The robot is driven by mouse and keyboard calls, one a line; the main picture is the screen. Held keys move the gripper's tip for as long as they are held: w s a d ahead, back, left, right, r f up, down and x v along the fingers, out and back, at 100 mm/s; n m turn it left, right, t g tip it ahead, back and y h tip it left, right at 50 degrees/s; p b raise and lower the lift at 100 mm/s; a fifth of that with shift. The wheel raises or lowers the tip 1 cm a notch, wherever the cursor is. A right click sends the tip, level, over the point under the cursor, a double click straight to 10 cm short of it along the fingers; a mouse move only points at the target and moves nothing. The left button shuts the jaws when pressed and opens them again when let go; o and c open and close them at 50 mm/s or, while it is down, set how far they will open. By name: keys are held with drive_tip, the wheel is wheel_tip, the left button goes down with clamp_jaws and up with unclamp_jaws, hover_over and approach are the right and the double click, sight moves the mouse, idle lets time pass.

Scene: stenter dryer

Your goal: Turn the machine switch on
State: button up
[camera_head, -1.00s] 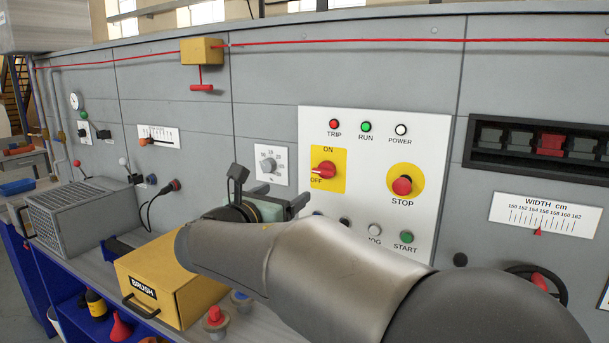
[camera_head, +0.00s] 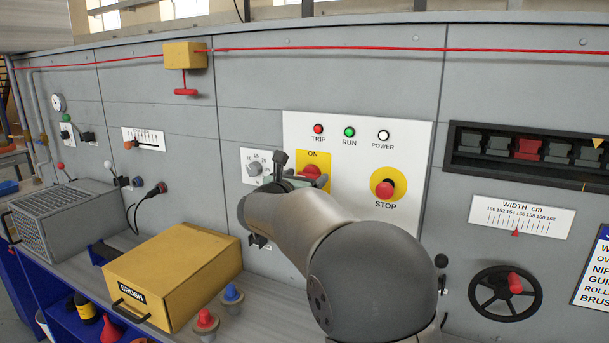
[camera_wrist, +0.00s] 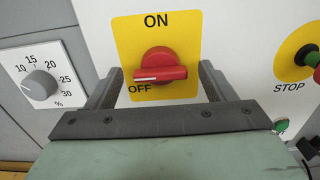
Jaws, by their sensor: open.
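The machine switch (camera_wrist: 160,70) is a red rotary knob on a yellow plate marked ON at the top and OFF at the lower left. In the wrist view its white line points left towards OFF. The knob also shows in the head view (camera_head: 312,172), partly covered by my gripper. My gripper (camera_wrist: 160,82) is open, with one dark finger on each side of the knob. I cannot tell whether either finger touches it. My arm hides the lower part of the white control panel (camera_head: 410,140) in the head view.
Right of the switch is the red STOP button (camera_head: 385,189) on a yellow disc. Left is a small percent dial (camera_wrist: 38,86). A yellow BRUSH box (camera_head: 175,265) stands on the bench. A black handwheel (camera_head: 506,293) is at the lower right.

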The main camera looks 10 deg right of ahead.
drive_tip(key=shift+w+d, duration=0.1)
drive_tip(key=c, duration=1)
drive_tip(key=shift+f+m+b, duration=0.1)
drive_tip(key=shift+m+b, duration=0.2)
drive_tip(key=shift+b, duration=0.25)
drive_tip(key=shift+d+f+m+b, duration=0.1)
drive_tip(key=shift+m+b, duration=4.2)
drive_tip(key=shift+b, duration=0.65)
drive_tip(key=shift+d+f+m+b, duration=0.1)
drive_tip(key=shift+m+b, duration=4.2)
drive_tip(key=shift+b, duration=0.65)
drive_tip(key=shift+r, duration=0.1)
